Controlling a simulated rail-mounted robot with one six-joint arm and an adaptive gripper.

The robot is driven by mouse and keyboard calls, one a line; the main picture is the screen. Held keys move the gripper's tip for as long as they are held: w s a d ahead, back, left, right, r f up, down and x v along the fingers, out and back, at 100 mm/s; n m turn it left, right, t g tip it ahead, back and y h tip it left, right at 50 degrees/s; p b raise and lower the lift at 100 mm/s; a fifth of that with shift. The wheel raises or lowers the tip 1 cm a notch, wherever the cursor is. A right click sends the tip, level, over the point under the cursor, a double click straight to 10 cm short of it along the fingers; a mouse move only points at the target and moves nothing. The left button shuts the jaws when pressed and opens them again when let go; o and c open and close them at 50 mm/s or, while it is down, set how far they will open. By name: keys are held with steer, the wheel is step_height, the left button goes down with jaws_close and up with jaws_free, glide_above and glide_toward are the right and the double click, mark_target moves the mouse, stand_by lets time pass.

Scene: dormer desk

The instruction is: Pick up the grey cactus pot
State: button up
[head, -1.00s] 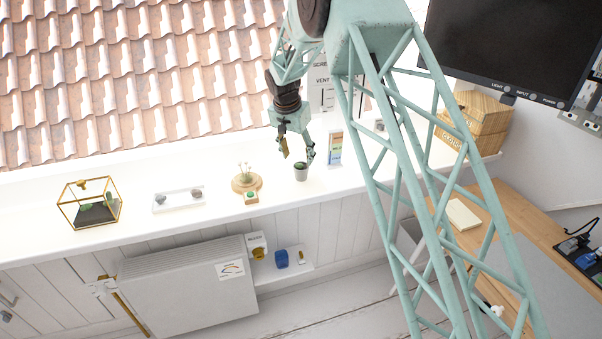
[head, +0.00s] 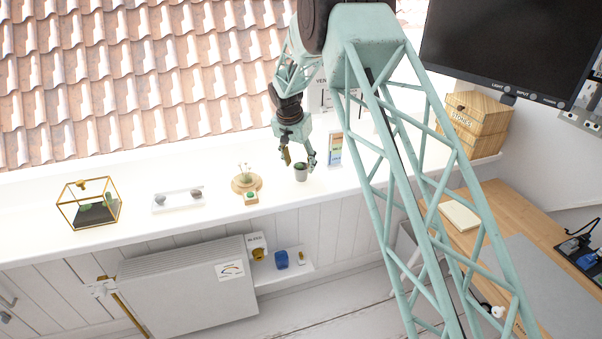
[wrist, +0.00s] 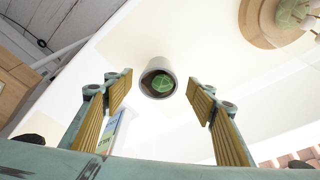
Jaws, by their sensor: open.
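The grey cactus pot (head: 301,174) stands upright on the white window ledge, with a green cactus in its top. In the wrist view the pot (wrist: 157,72) shows from above, centred between the fingertips and a little beyond them. My gripper (head: 300,164) is open, with its fingers pointing down over the pot. In the wrist view the gripper (wrist: 160,95) shows its two yellow-padded fingers spread apart, one to each side of the pot. Neither finger visibly touches it.
A round wooden stand (head: 246,183) with a small plant, and a small wooden block (head: 251,198) with a green top, are left of the pot. A coloured card (head: 335,149) stands close on the right. A white tray (head: 178,200) and glass terrarium (head: 90,203) are farther left.

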mark_target(300, 165)
steer(key=shift+x, duration=2.15)
steer(key=shift+d, duration=0.15)
steer(key=shift+c, duration=0.6)
steer(key=c, duration=0.9)
